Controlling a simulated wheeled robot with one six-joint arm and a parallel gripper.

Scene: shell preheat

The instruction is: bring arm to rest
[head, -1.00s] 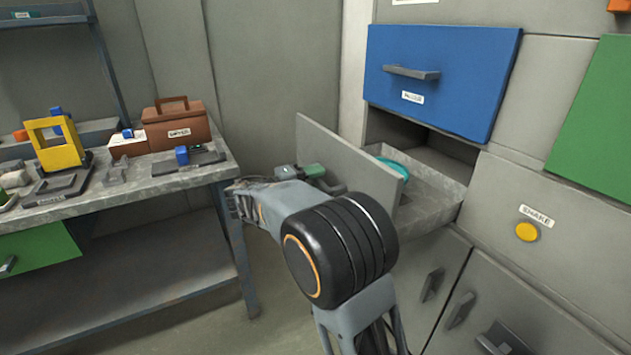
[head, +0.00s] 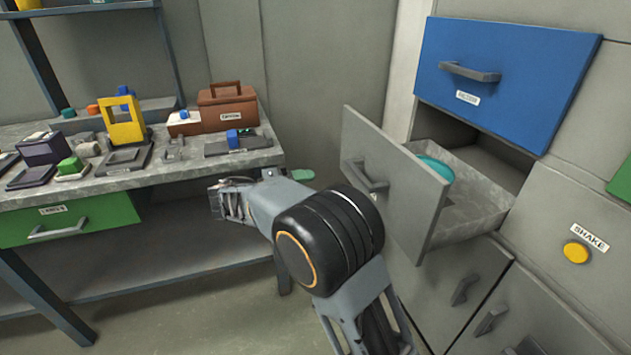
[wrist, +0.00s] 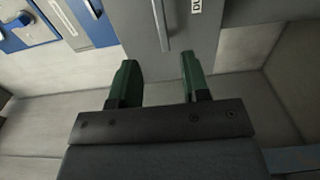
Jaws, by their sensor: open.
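My gripper shows in the wrist view (wrist: 157,72) with its two dark green fingers spread apart and nothing between them. In the head view my arm hides most of it. Only a green part, probably a finger (head: 302,174), shows beyond the arm, left of the open grey drawer (head: 395,190). The gripper is empty and apart from the drawer handle (head: 365,176).
The open drawer holds a teal round thing (head: 437,170) and sticks out right of my arm. A shut blue drawer (head: 510,70) is above it. A workbench (head: 130,180) with a brown case (head: 227,107) and several devices stands at left.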

